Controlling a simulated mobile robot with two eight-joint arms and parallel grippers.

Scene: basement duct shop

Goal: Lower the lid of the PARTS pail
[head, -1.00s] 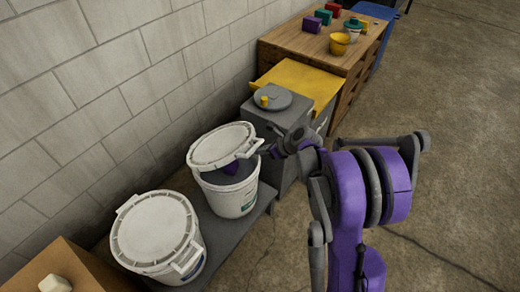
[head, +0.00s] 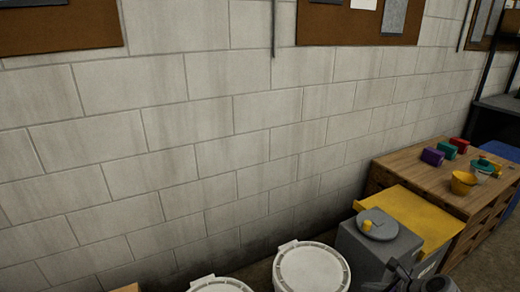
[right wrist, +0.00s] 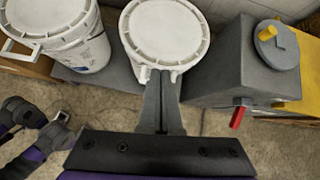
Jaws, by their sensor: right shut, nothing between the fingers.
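Two white pails stand side by side. The right-hand pail's white lid (head: 312,268) shows at the bottom of the head view and in the right wrist view (right wrist: 165,32). It looks flat over its pail; whether it is fully seated I cannot tell. The left-hand pail's lid (head: 220,286) is cut off by the frame edge; that pail also shows in the right wrist view (right wrist: 85,50). No label can be read. My right gripper (right wrist: 160,74) is shut and empty, its tips at the near edge of the right-hand lid; contact is unclear.
A grey box (head: 375,245) with a round top and yellow knob stands close right of the pails. A red handle (right wrist: 238,116) sticks out from its front. Beyond are a yellow sheet (head: 420,215) and a wooden bench (head: 400,165). The block wall (head: 200,150) is behind.

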